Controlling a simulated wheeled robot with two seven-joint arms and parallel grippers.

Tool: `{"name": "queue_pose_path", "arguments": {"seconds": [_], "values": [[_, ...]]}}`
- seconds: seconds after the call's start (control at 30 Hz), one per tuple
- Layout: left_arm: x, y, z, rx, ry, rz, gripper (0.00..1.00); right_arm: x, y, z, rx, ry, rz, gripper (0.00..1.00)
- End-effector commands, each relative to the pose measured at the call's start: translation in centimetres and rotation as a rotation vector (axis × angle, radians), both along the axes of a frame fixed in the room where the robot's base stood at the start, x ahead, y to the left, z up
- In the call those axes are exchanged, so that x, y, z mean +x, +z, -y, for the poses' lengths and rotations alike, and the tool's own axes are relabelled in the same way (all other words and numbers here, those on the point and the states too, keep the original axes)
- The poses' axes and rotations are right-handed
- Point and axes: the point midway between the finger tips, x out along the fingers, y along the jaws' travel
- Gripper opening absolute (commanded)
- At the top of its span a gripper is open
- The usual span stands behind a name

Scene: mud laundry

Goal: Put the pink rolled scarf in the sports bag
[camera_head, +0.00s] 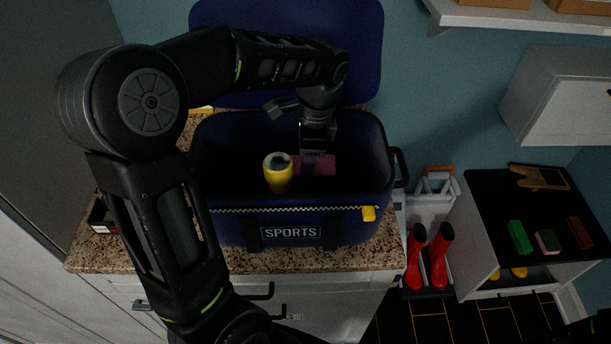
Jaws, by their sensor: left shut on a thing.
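The dark blue sports bag (232,229) stands open on the granite counter, its lid (368,40) raised at the back and a SPORTS label on its front. My left gripper (312,158) reaches down into the bag's opening from above. It is shut on the pink rolled scarf (325,166), which lies level inside the opening with a dark band near its middle. The gripper hides part of the scarf. I cannot tell whether the scarf touches the bag's floor. A yellow bottle-like item (278,178) stands in the bag just left of the scarf.
The granite counter (150,258) is bare in front of the bag. Red boots (438,258) stand right of the cabinet. A black-topped unit (490,205) further right holds green, pink and brown blocks. A white shelf (525,18) juts out at upper right.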

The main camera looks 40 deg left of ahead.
Motion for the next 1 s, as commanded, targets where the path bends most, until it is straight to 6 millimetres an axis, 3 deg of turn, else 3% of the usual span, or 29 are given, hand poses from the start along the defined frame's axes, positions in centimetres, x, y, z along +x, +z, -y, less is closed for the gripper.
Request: {"name": "queue_pose_path", "arguments": {"seconds": [0.03, 0.2, 0.67, 0.7, 1.0], "values": [[0.0, -1.3, 0.0, 0.000, 0.000, -0.001, 0.01, 0.1, -1.1, 0.0, 0.002, 0.001, 0.002, 0.36], [-0.1, -3.9, 0.0, 0.000, 0.000, -0.002, 0.01, 0.3, -3.1, -0.1, 0.007, 0.002, 0.009, 0.36], [0.0, -4.4, 0.0, 0.000, 0.000, -0.001, 0.01, 0.4, -3.2, -0.2, 0.008, 0.003, 0.012, 0.36], [0.0, -4.4, 0.0, -0.001, 0.000, -0.001, 0.46, 0.4, -3.2, -0.2, 0.008, 0.003, 0.012, 0.36], [0.0, -4.3, 0.0, 0.000, 0.000, -0.001, 0.67, 0.4, -3.1, -0.2, 0.008, 0.003, 0.012, 0.36]]}}
